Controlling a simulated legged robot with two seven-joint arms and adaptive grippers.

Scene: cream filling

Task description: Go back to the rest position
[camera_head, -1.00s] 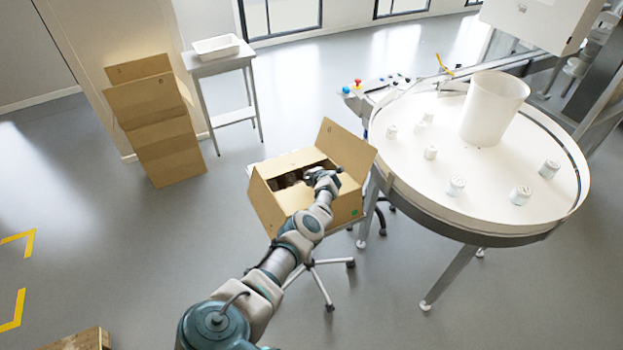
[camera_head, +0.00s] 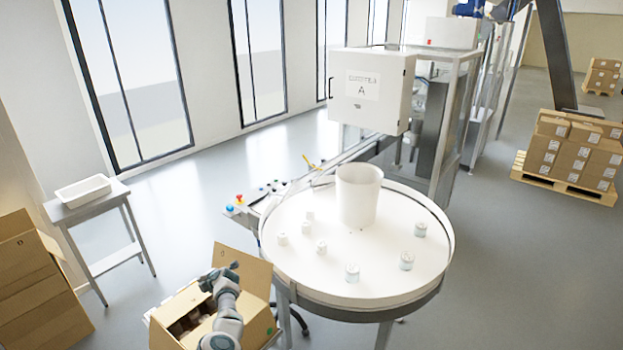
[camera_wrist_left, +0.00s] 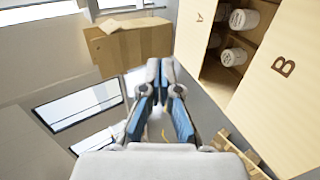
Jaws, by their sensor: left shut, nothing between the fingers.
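My left gripper (camera_head: 222,276) is shut and empty. It shows over the open cardboard box (camera_head: 259,326) in the head view, near its raised back flap. In the left wrist view the blue-padded fingers of the gripper (camera_wrist_left: 160,66) are together with nothing between them. The open box (camera_wrist_left: 277,85) is at the upper right there, with several white-lidded jars (camera_wrist_left: 243,19) lying inside. My arm hides part of the box in the head view. My right gripper is not in view.
A round white table (camera_head: 373,283) with a white bin (camera_head: 358,195) and several jars stands right of the box. A small side table (camera_head: 88,207) holds a white tray (camera_head: 83,191). Stacked cardboard (camera_head: 32,290) stands at the left. Open floor lies at the right.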

